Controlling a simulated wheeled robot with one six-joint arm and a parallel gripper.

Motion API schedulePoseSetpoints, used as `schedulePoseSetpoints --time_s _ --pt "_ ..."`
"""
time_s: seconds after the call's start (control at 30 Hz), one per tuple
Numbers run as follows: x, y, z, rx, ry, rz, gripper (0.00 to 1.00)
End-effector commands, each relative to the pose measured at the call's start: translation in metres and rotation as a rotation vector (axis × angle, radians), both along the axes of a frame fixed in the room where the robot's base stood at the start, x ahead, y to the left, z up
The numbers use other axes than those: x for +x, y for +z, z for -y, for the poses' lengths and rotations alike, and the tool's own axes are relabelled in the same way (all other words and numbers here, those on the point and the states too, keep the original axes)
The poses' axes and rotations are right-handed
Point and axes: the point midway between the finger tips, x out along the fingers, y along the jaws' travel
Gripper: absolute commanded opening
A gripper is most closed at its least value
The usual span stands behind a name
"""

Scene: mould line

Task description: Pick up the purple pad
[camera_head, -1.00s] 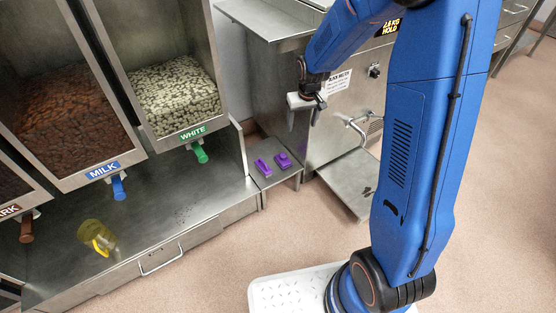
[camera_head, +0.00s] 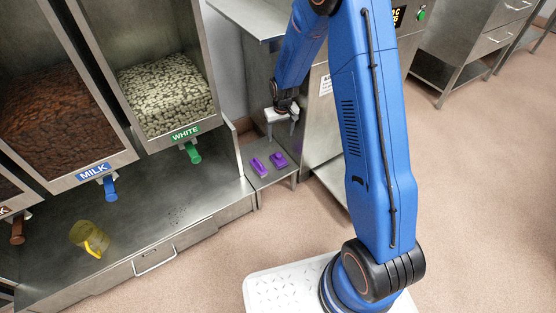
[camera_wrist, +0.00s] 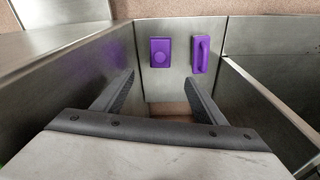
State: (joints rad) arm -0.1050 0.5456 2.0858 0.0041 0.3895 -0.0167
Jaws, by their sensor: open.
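Two purple things lie apart on a small grey metal shelf (camera_head: 268,180). One is a flat squarish purple pad with a round knob (camera_head: 278,159), which also shows in the wrist view (camera_wrist: 160,52). The other is a narrower purple piece with a long raised handle (camera_head: 258,167), to the right of the pad in the wrist view (camera_wrist: 201,54). My gripper (camera_head: 281,130) is open and empty, above and behind the shelf in the head view. In the wrist view its two fingers (camera_wrist: 160,82) point toward the shelf, with the pad beyond the gap between them.
Metal walls stand close on both sides of the shelf in the wrist view. A white-chocolate bin with a green tap (camera_head: 193,153) and a milk bin with a blue tap (camera_head: 110,188) stand left. A yellow jug (camera_head: 88,236) sits on the counter. The floor at right is open.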

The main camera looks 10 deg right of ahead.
Motion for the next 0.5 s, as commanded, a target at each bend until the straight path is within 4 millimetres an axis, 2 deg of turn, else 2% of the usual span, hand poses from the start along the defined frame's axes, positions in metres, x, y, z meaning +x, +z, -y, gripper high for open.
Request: schedulePoseSetpoints --time_s 0.5 --pt "0.009 -0.082 -0.001 0.0 0.0 -0.002 0.65"
